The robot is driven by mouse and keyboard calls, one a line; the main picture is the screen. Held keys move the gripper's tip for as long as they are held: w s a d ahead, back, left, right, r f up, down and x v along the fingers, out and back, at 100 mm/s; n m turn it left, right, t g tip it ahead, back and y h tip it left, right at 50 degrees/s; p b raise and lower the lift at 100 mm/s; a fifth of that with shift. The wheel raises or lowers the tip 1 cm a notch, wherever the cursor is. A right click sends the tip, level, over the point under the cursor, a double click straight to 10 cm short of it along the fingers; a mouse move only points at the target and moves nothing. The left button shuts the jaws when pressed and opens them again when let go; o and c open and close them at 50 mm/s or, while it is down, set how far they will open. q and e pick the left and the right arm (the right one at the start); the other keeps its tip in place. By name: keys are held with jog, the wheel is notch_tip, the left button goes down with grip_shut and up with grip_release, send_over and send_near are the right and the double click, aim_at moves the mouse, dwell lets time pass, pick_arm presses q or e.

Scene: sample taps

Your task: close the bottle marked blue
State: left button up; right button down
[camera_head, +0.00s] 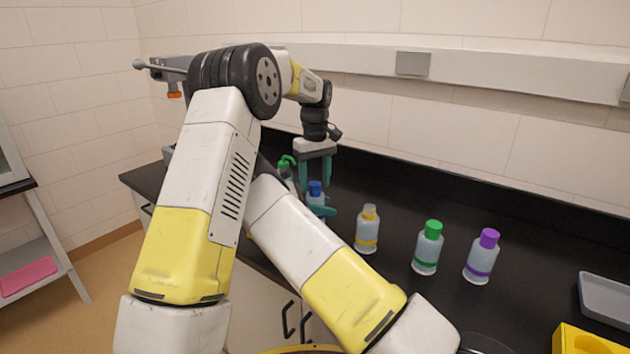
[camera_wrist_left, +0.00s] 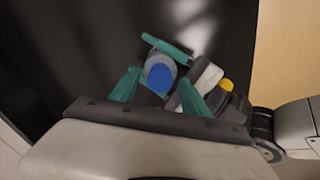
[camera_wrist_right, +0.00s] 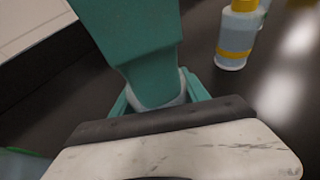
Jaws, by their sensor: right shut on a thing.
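The bottle with the blue cap (camera_head: 315,187) stands on the black counter, partly hidden by my arms; its clear body (camera_head: 315,199) shows below the cap. My right gripper (camera_head: 322,209) is shut on the body, and its forearm crosses in front. My left gripper (camera_head: 315,182) points down from above, its teal fingers apart on either side of the cap. In the left wrist view the blue cap (camera_wrist_left: 160,77) lies between the open fingertips, with small gaps visible. In the right wrist view a large teal finger hides most of the bottle. Its marking band is hidden.
Bottles with a yellow band (camera_head: 367,230), a green cap (camera_head: 428,247) and a purple cap (camera_head: 482,257) stand to the right. A green-topped item (camera_head: 286,163) is close behind on the left. A grey tray (camera_head: 605,300) and yellow holder (camera_head: 588,340) are far right.

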pick_arm(q)
jog(key=shift+r, duration=0.1)
jog(key=shift+r, duration=2.2)
notch_tip(320, 180, up, 4)
jog(key=n, duration=0.5)
jog(key=shift+f, duration=0.25)
jog(key=shift+f, duration=4.05)
